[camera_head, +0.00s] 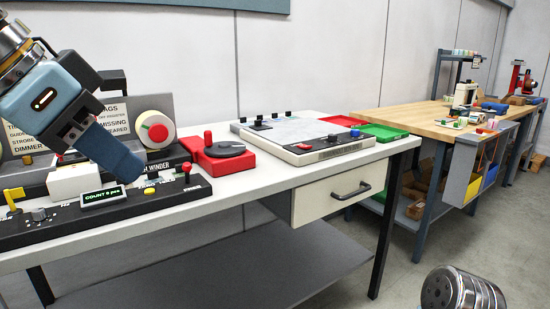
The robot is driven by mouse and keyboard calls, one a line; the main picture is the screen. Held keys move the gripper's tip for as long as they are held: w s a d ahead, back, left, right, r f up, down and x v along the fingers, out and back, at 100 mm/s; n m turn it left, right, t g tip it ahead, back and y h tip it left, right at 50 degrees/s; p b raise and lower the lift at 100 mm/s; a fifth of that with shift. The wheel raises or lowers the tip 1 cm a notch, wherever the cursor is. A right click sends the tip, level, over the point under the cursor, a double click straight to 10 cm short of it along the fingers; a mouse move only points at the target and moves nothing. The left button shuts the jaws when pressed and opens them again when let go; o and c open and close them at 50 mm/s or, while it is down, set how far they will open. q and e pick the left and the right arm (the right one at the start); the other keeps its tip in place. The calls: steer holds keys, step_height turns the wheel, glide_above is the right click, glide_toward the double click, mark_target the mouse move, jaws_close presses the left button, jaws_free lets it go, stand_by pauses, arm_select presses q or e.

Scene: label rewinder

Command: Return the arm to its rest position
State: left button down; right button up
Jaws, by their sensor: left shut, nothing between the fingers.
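My left gripper (128,166) comes in from the upper left, with its fingers closed together and nothing seen between them. It is in front of the label rewinder (170,163) and hides part of it. Its fingertips are near the white block and the display reading "COUNT 0 pcs" (103,196); I cannot tell whether they touch anything. A white roll with a red centre (155,130) stands on the rewinder. At the bottom right a round metal part of my own body shows; my right gripper is not seen.
A red device with a black disc (222,152) and a white panel machine (310,138) stand right of the rewinder on the grey table (250,190). A wooden workbench (420,117) stands further right. The floor between is open.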

arm_select(q)
steer(key=w+d+f+n+g, duration=0.1)
steer(key=w+d+f, duration=0.3)
steer(key=w+f, duration=0.35)
steer(key=w+d+f, duration=0.4)
steer(key=w+f, duration=0.3)
steer(key=f, duration=0.1)
steer(key=w+d+f+n+g, duration=0.1)
steer(key=w+f, duration=0.3)
steer(key=f, duration=0.9)
steer(key=w+d+f+n+g, duration=0.1)
steer(key=w+f, duration=0.2)
steer(key=f, duration=1)
steer(key=s+a+f+n+g, duration=0.1)
steer(key=s+f+n, duration=0.15)
steer(key=f, duration=0.75)
steer(key=s+a+f+n, duration=0.1)
steer(key=s+f, duration=0.3)
steer(key=f, duration=0.7)
steer(key=s+a+f+n+g, duration=0.1)
steer(key=s+a+f+n, duration=0.1)
steer(key=s+f, duration=1)
steer(key=s+n, duration=0.1)
steer(key=s, duration=0.2)
steer(key=shift+s+a+f, duration=0.15)
steer(key=shift+s+f, duration=0.05)
steer(key=shift+f, duration=0.1)
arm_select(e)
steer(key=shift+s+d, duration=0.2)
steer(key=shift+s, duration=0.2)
